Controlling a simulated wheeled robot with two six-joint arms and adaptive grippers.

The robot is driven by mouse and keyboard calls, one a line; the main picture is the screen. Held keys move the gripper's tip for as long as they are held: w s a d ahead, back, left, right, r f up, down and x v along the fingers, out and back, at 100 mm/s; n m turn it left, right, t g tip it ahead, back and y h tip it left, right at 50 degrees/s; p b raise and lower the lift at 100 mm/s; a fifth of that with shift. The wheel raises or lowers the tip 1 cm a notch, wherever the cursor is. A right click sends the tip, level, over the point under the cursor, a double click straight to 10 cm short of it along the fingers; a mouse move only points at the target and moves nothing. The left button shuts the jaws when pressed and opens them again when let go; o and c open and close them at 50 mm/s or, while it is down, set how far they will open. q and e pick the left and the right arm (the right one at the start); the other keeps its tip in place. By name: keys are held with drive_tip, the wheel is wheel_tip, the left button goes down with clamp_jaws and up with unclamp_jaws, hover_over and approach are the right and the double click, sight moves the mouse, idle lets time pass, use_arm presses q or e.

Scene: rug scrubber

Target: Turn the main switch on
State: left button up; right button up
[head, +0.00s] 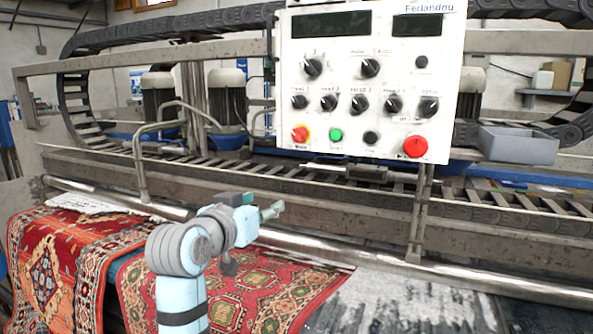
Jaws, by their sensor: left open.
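A white control panel (375,80) hangs at the upper middle of the head view. My left gripper (271,210) is below and a little left of the switch, apart from the panel. Its fingers point right; it is open, with nothing seen between them. My right gripper is out of view.
A green button (336,135), several black knobs and a large red button (415,147) share the panel. A metal rail (330,253) crosses behind my left arm. Patterned rugs (235,290) lie below. A grey box (517,144) sits right of the panel.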

use_arm(q)
drive_tip(key=m+t+h, duration=0.1)
drive_tip(key=m+h, duration=0.1)
approach(296, 137)
drive_tip(key=shift+n, duration=0.3)
drive_tip(key=p+x, duration=0.4)
drive_tip(key=x, duration=0.5)
drive_tip(key=shift+w+d+r, duration=0.1)
drive_tip(key=shift+w+d, duration=0.05)
drive_tip(key=shift+w, duration=0.1)
clamp_jaws()
